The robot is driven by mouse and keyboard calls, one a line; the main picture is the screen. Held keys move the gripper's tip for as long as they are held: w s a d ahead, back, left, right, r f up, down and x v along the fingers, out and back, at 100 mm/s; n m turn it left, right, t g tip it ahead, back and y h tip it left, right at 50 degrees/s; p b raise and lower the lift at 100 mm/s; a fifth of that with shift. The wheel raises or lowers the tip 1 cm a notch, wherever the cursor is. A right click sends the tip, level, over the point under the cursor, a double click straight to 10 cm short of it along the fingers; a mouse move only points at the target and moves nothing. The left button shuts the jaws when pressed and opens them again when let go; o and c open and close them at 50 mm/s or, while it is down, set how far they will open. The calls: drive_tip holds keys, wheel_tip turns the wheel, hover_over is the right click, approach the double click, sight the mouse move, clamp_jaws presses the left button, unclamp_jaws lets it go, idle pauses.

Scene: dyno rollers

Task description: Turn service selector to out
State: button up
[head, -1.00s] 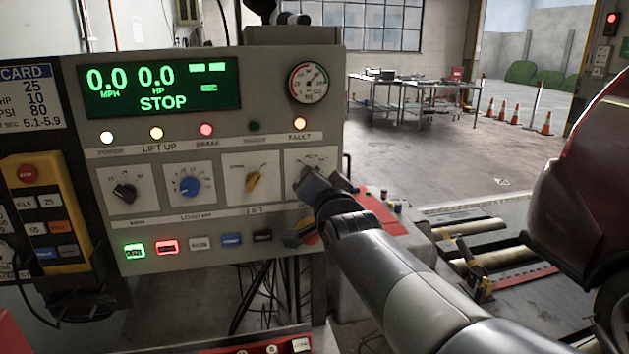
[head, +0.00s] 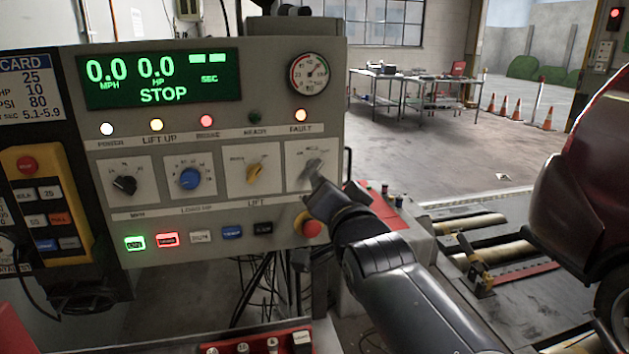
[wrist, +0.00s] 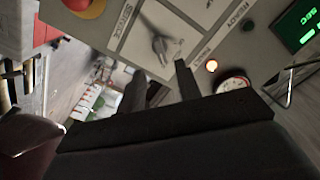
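The service selector (head: 314,168) is a grey knob on a pale square plate at the right end of the console's knob row. In the wrist view the knob (wrist: 160,45) shows with its lever slanted, beside the word SERVICE; the small position labels are too blurred to read. My gripper (head: 322,196) is just below and in front of the knob in the head view. In the wrist view its two dark fingers (wrist: 159,68) are spread apart with nothing between them. The knob lies beyond the fingertips, roughly in line with the gap, and looks clear of them.
A red stop button (head: 312,229) sits just below my gripper. The yellow lift knob (head: 255,174) and blue load knob (head: 190,179) are to the left. The fault lamp (head: 300,115) glows above the selector. A red car (head: 600,170) stands at the right.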

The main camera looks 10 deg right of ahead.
sight(315, 167)
drive_tip(key=shift+s, duration=1.5)
drive_tip(key=w, duration=1.1)
drive_tip(key=shift+p, duration=0.3)
drive_tip(key=shift+s, duration=0.15)
